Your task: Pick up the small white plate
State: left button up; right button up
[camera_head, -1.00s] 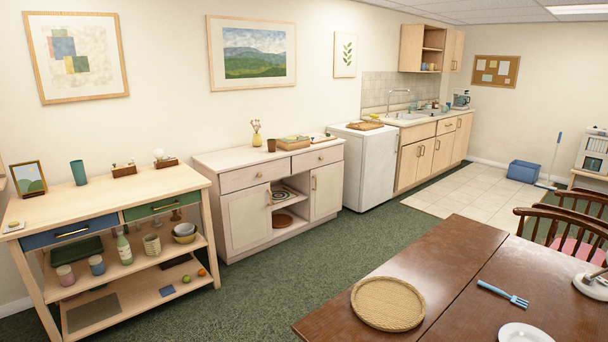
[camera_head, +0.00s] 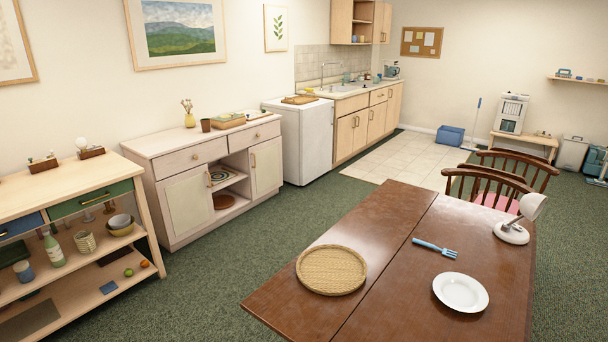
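A small white plate (camera_head: 460,292) lies flat on the brown wooden table (camera_head: 400,300), near its right edge in the head view. It is empty and fully visible. A blue fork (camera_head: 435,247) lies behind it to the left, apart from it. Neither of my grippers shows in the head view.
A round woven tray (camera_head: 331,270) lies on the table left of the plate. A white desk lamp (camera_head: 520,218) stands behind the plate to the right. Two wooden chairs (camera_head: 490,190) stand at the table's far end. Green carpet (camera_head: 225,285) is open left of the table.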

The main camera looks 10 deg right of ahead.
aim_at(459, 291)
jog(key=z, duration=1.4)
jog(key=u, duration=0.45)
jog(key=i+l+u, duration=0.15)
jog(key=l+u, duration=0.5)
jog(key=i+l+u, duration=0.1)
jog(key=l+u, duration=0.25)
